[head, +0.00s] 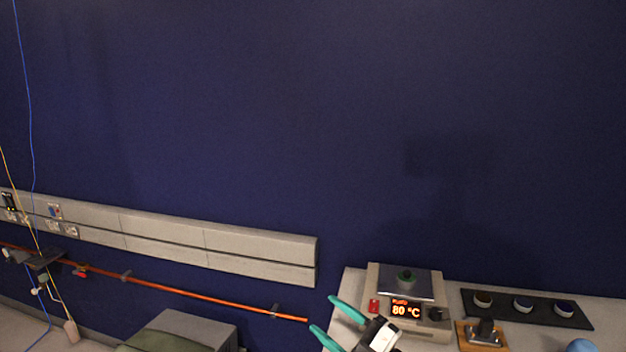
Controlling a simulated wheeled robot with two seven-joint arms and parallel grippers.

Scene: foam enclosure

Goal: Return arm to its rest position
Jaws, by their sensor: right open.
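My right gripper (334,320) shows at the bottom of the head view, with two teal fingers spread apart and nothing between them. It is in front of the left edge of a light worktop (352,283), just left of a hot plate (432,317). The hot plate's display reads 80 °C, and a small dark green item (406,277) sits on its metal top. Most of my right arm is outside the picture. My left gripper is not in view.
Right of the hot plate are a black strip (543,317) with three round wells, a wooden block (468,336) with a dark piece on it and a blue round object (580,346). A grey box (190,328) stands lower left. An orange pipe (190,292) runs along the blue wall.

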